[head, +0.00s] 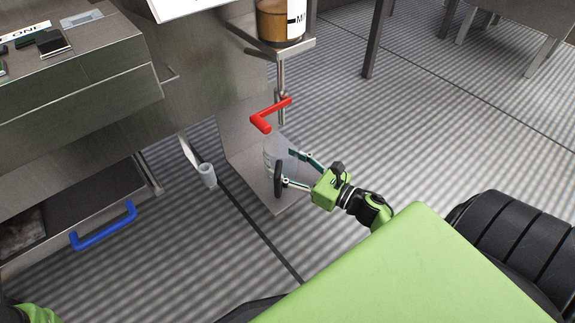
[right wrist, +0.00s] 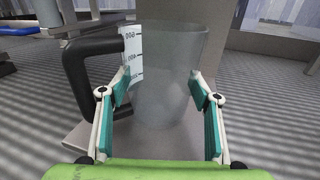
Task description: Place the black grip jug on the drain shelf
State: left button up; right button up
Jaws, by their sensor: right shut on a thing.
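The clear jug with a black grip (head: 278,180) is in front of the small metal fixture in the head view. In the right wrist view, the jug's see-through body (right wrist: 170,75) stands upright, with its black grip and a white measuring scale on the left. My right gripper (head: 283,168) is shut on the jug's body, one finger on each side, as the right wrist view also shows (right wrist: 168,88). The low metal shelf (head: 264,196), likely the drain shelf, lies under the jug. I cannot tell whether the jug touches it. My left gripper is not in view.
A red lever (head: 270,114) sticks out just above the jug. A drum with brown contents (head: 272,22) stands on a bracket above. A grey pipe end (head: 208,175) is to the left. A steel counter (head: 75,85) and blue handle (head: 104,226) are farther left.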

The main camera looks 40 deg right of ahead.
jog(key=shift+f, duration=0.15)
jog(key=o, duration=1.2)
jog(key=shift+c, duration=0.2)
jog(key=shift+r, duration=0.2)
jog(key=p+v, duration=0.4)
jog(key=v, duration=0.8)
